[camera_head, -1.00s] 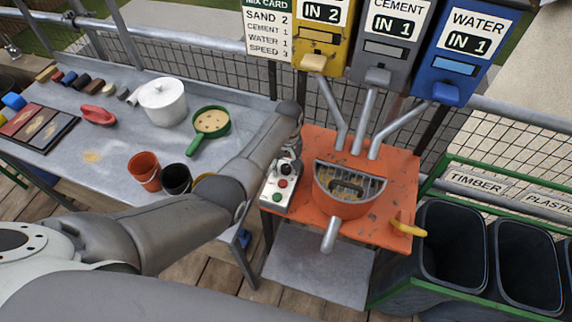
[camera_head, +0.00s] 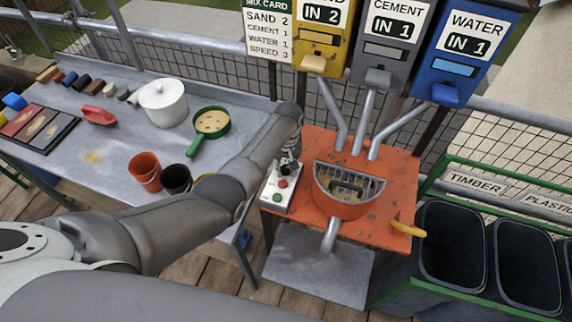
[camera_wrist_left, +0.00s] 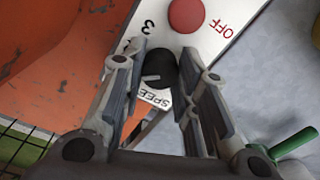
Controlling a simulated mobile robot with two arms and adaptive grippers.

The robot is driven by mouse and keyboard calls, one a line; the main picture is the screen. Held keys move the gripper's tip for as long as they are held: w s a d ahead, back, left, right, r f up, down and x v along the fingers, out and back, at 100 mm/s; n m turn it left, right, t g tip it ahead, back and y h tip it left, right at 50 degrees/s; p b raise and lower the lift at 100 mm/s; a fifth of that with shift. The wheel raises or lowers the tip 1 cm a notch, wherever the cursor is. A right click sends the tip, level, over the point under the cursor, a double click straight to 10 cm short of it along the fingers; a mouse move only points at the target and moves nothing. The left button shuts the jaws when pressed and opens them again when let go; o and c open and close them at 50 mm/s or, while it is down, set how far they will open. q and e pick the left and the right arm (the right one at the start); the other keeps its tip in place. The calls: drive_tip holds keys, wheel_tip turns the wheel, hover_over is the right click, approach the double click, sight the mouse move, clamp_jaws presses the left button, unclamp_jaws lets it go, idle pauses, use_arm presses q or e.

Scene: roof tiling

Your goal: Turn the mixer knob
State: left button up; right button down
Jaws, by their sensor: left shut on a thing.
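The mixer knob (camera_wrist_left: 160,66) is a black round dial with a pale pointer mark on the white control panel (camera_head: 280,199). My left gripper (camera_head: 288,165) is over the far end of this panel. In the left wrist view my left gripper (camera_wrist_left: 165,75) has its fingers on either side of the knob and is shut on it. A "3" and part of a "SPEED" label show beside the knob. A red button (camera_wrist_left: 186,14) marked OFF is next to it. The orange mixer (camera_head: 342,205) has a grated bowl. My right gripper is out of view.
The mix card (camera_head: 268,32) reads speed 3. Sand, cement and water dispensers (camera_head: 465,50) stand behind the mixer. A grey table (camera_head: 100,170) with pots and a green pan (camera_head: 211,122) is at left. Dark bins (camera_head: 450,240) stand at right.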

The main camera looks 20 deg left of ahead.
use_arm(q)
drive_tip(key=m+p, duration=0.1)
drive_tip(key=m, duration=0.3)
drive_tip(key=shift+m+p, duration=0.5)
drive_tip(key=shift+m, duration=2.1)
drive_tip(key=o, duration=1.1)
drive_tip(key=shift+c, duration=0.2)
